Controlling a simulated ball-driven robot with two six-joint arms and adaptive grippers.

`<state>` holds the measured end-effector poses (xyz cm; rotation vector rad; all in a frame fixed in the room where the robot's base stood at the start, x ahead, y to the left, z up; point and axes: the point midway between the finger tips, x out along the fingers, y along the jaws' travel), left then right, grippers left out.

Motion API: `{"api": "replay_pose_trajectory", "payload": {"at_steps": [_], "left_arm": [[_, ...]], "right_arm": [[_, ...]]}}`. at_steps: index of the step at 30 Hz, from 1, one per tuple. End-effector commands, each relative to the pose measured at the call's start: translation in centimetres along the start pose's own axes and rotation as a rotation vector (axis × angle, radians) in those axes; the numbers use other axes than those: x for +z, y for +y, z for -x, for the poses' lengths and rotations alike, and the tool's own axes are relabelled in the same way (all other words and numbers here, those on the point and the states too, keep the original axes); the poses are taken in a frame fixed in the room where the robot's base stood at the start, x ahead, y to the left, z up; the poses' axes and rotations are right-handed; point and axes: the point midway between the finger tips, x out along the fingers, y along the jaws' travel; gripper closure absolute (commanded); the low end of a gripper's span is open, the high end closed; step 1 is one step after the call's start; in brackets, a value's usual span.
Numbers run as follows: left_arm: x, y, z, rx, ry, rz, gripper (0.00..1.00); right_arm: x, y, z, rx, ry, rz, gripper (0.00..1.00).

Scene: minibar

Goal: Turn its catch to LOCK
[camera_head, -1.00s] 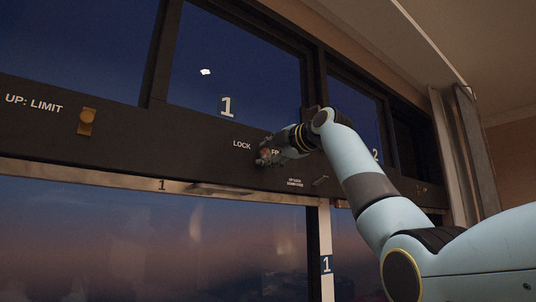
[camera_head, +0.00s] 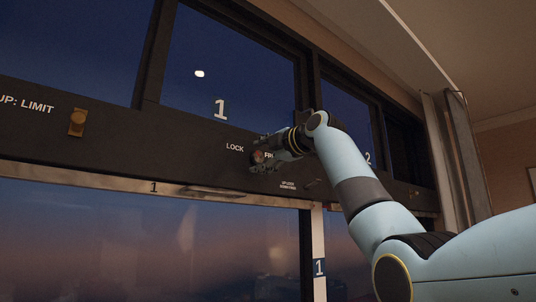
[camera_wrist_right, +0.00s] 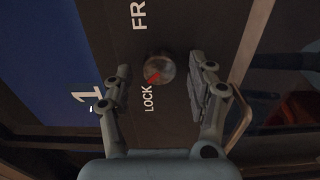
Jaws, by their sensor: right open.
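The catch is a round metal knob (camera_wrist_right: 159,69) with a red mark, set in the dark rail. In the right wrist view its red mark points down and slightly left, toward the word LOCK (camera_wrist_right: 149,98). My right gripper (camera_wrist_right: 160,66) is open, with one finger on each side of the knob and visible gaps between. In the head view my right gripper (camera_head: 264,160) is at the rail, just right of the word LOCK (camera_head: 235,147), and covers much of the knob and the other label. My left gripper is out of view.
The dark rail (camera_head: 170,140) runs between upper and lower windows. A brass catch (camera_head: 77,122) sits at its left beside "UP: LIMIT". A handle (camera_head: 214,191) lies along the metal strip below. In the wrist view, a curved bar (camera_wrist_right: 240,122) is near the right finger.

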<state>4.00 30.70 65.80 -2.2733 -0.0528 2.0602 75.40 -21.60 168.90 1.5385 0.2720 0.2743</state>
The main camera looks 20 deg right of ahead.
Motion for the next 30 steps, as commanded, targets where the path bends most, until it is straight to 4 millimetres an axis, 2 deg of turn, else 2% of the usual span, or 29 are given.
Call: {"api": "replay_pose_trajectory", "payload": {"at_steps": [5, 12, 18, 22, 30], "left_arm": [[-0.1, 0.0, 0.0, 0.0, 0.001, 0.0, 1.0], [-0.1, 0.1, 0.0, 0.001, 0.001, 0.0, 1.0], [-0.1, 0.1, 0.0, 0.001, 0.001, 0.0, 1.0], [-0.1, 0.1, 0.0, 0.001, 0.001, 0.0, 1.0], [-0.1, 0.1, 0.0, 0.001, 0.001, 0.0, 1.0]], "right_arm": [[0.1, 0.0, 2.3, 0.003, -0.003, 0.003, 0.43], [0.1, -0.1, 7.7, 0.001, -0.003, 0.003, 0.43], [0.1, -0.1, 10.8, 0.0, -0.001, 0.001, 0.43], [0.0, -0.1, 11.6, -0.001, -0.001, 0.001, 0.43], [0.0, -0.1, 11.7, -0.002, 0.0, 0.0, 0.43]]}}
